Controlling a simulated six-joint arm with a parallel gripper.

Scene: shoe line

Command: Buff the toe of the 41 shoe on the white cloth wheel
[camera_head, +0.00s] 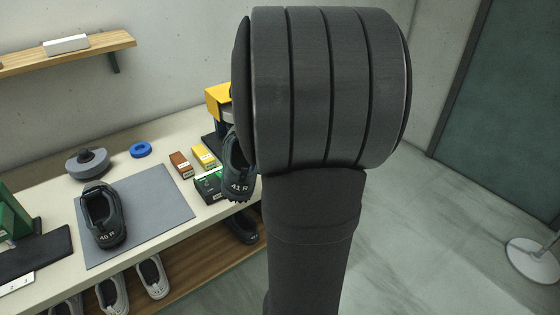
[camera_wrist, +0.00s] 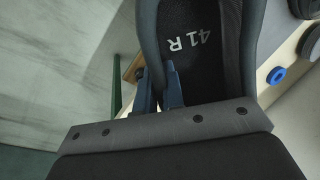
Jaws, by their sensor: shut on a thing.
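The 41 shoe (camera_head: 238,168) is dark with "41 R" in pale figures. It hangs at the bench's right end, partly hidden behind my arm. My gripper is hidden in the head view. In the wrist view its blue fingers (camera_wrist: 159,88) are shut on the rim of the 41 shoe (camera_wrist: 220,72), whose figures face the camera. The toe is out of the wrist picture. A yellow and dark blue machine (camera_head: 217,100) stands behind the shoe, mostly covered by my arm. No white cloth wheel shows in either view.
A dark "40 R" shoe (camera_head: 104,232) stands on a grey mat (camera_head: 160,210). Small boxes (camera_head: 181,164), a blue ring (camera_head: 140,149) and a grey round item (camera_head: 87,163) are on the bench. Several shoes (camera_head: 152,276) sit on the lower shelf. The floor at right is mostly clear.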

